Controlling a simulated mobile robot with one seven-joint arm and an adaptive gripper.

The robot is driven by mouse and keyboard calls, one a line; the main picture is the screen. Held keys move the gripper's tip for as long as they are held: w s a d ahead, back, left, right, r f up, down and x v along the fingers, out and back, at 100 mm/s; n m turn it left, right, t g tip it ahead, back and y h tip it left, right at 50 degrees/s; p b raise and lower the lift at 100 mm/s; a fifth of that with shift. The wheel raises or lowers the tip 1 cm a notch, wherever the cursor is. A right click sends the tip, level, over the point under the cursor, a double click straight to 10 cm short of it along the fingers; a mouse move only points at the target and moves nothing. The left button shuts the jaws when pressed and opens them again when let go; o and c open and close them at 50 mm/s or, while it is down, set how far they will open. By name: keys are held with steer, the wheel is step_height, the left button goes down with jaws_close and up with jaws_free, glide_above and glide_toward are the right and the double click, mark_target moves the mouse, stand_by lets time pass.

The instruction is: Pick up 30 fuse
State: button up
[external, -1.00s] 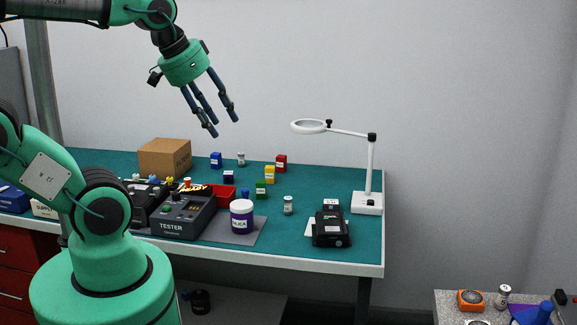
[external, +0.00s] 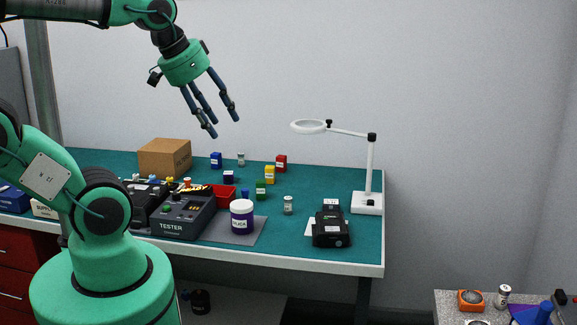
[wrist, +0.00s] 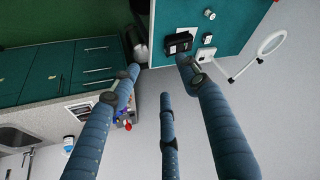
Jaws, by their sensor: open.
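No thing is readable as the 30 fuse. Small pale cylinders with silvery caps could be fuses, but their markings are too small to read. One cylinder (external: 288,205) stands upright at the table's front middle. Another cylinder (external: 241,159) stands toward the back, and a third cylinder (external: 502,297) is on the grey counter at the lower right. My gripper (external: 222,128) hangs high above the table's back part, fingers spread and empty, touching nothing. In the wrist view my gripper (wrist: 160,75) is open, with a pale cylinder (wrist: 209,14) beyond it on the table.
The green table (external: 330,185) holds a cardboard box (external: 165,158), a tester (external: 184,217), a silica jar (external: 242,218), several coloured blocks, a black device (external: 331,229) and a magnifier lamp (external: 370,170). An orange device (external: 471,300) sits on the grey counter.

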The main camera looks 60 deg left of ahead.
steer(key=shift+w+r, duration=0.1)
steer(key=w+a+r+g+b, duration=0.1)
steer(key=w+a+r, duration=0.3)
steer(key=w, duration=0.5)
steer(key=w+a+r, duration=0.1)
steer(key=w+a, duration=0.6)
steer(key=w, duration=0.2)
steer(key=w+a+f+g+b, duration=0.15)
steer(key=w+a+f, duration=0.25)
steer(key=w+a, duration=1.2)
steer(key=w+a+f, duration=0.2)
steer(key=a+f, duration=0.2)
steer(key=a, duration=0.4)
steer(key=w+a+f+b, duration=0.1)
steer(key=w+a+f, duration=0.1)
steer(key=a+f, duration=0.35)
steer(key=w+a+f, duration=0.2)
steer(key=a+f, duration=0.1)
steer(key=a, duration=0.6)
steer(key=s+a+f+g+b, duration=0.1)
steer(key=a+f, duration=1.4)
steer(key=a, duration=0.3)
steer(key=shift+s+a, duration=0.2)
steer(key=shift+s, duration=0.05)
steer(key=shift+f, duration=0.25)
